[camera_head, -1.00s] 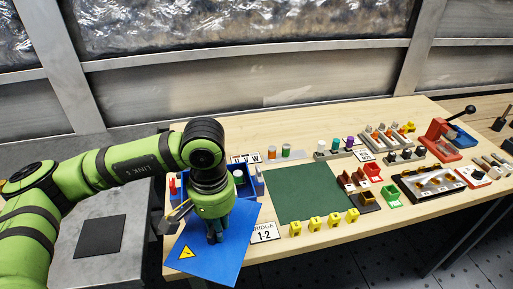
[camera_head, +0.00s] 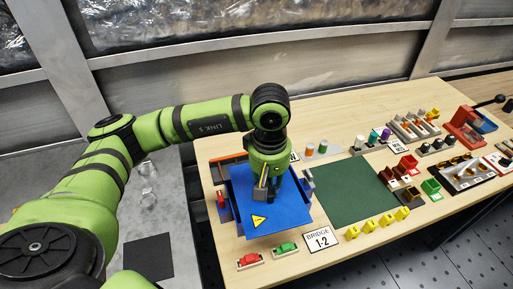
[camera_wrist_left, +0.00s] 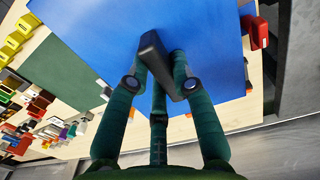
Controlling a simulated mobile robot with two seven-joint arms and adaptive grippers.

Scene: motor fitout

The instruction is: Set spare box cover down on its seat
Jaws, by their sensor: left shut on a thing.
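The spare box cover (camera_head: 283,217) is a flat blue plate with a yellow warning triangle. My left gripper (camera_head: 264,194) is shut on the cover's dark handle, which shows between the fingers in the left wrist view (camera_wrist_left: 156,62). The cover is over the box at the table's left end and hides most of it. A bit of the box area with a red part (camera_head: 222,203) shows at the cover's left. I cannot tell whether the cover touches the box. My right gripper is not in view.
A red block (camera_head: 250,260) and a green block (camera_head: 286,249) lie in front of the cover. A "BRIDGE 1-2" sign (camera_head: 318,239) and a green mat (camera_head: 357,190) are to its right. Several yellow blocks (camera_head: 385,221) line the mat's front.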

